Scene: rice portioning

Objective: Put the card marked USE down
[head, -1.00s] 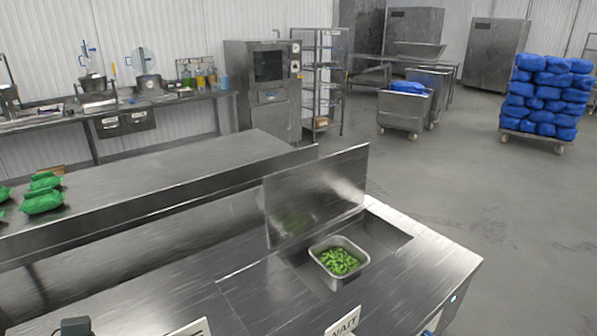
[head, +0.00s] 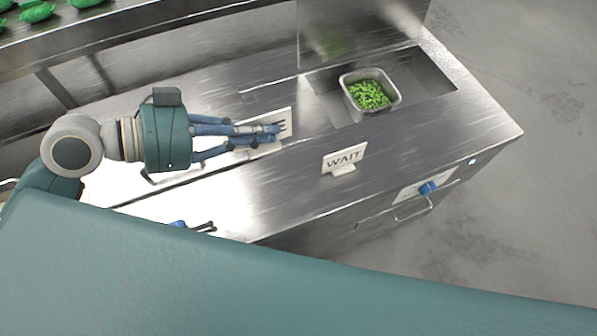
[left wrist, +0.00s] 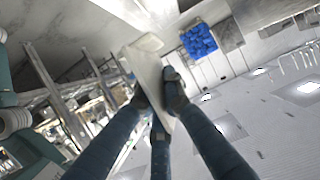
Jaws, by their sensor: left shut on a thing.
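My left gripper (head: 275,132) reaches in from the left over the steel counter and is shut on a white card (head: 285,118). In the left wrist view the same pale card (left wrist: 147,68) sits between the fingers, tilted, and no lettering can be read on it. I cannot tell whether the card touches the counter. A second white card reading WAIT (head: 344,157) stands upright on the counter to the right. Dark fingertips of my right gripper (head: 205,227) show at the counter's front edge; the rest is hidden behind my teal body part.
A steel pan of green pieces (head: 370,92) sits in the counter's recess (head: 425,80), with a raised steel panel behind it. Green bags (head: 38,12) lie on the far table. Bare counter (head: 265,190) lies between my left gripper and the front edge.

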